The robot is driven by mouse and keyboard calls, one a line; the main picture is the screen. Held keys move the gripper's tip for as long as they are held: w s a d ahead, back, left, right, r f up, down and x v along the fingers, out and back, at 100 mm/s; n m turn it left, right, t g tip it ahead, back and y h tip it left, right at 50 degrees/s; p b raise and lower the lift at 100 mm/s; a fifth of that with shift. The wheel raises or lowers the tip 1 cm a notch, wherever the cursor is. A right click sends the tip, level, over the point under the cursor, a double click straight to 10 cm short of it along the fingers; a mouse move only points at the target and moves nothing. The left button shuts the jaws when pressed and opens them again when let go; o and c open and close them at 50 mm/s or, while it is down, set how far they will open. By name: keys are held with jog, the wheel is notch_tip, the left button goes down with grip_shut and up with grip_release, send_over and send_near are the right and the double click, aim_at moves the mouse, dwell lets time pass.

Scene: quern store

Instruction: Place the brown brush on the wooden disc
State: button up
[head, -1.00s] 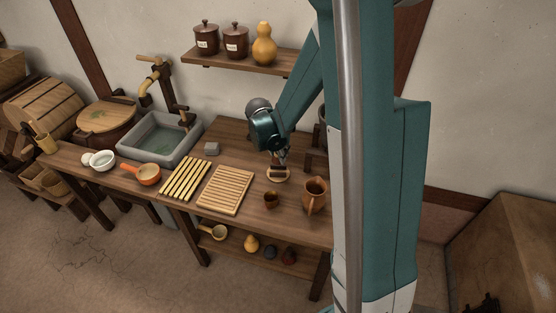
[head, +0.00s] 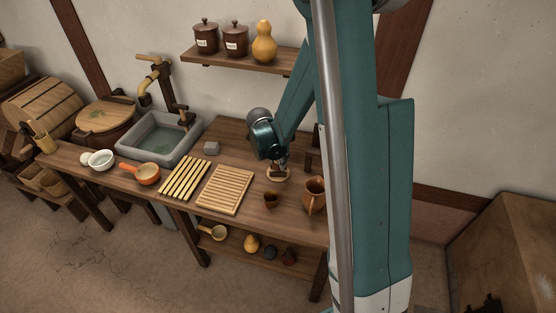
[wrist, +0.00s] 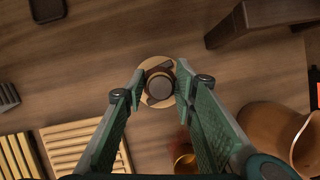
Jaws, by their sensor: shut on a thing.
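The brown brush (wrist: 160,88) shows from above in the wrist view, with a round grey top and brown sides. My gripper (wrist: 160,93) is shut on it, one finger on each side. The pale wooden disc (wrist: 148,65) lies under the brush, its rim showing around it; it also shows in the head view (head: 278,178) on the table. In the head view my gripper (head: 279,168) is low over the disc and mostly hides the brush. I cannot tell whether the brush touches the disc.
A small brown cup (head: 271,200) and a brown jug (head: 314,196) stand to the right and front on the table (head: 225,150). A slatted board (head: 224,190) lies to the left. A dark wooden stand (wrist: 255,18) is behind. Bare wood surrounds the disc.

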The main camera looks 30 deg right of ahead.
jog(key=shift+f+b, duration=0.35)
jog(key=shift+f, duration=0.05)
jog(key=o, duration=0.9)
jog(key=shift+r, duration=0.15)
jog(key=shift+r+p, duration=0.6)
jog(key=shift+p, duration=0.15)
jog(key=p+v, duration=0.1)
jog(key=v, duration=1)
jog(key=shift+s+a+r+p, duration=0.15)
jog(key=shift+r+p, duration=0.2)
jog(key=shift+p, duration=0.05)
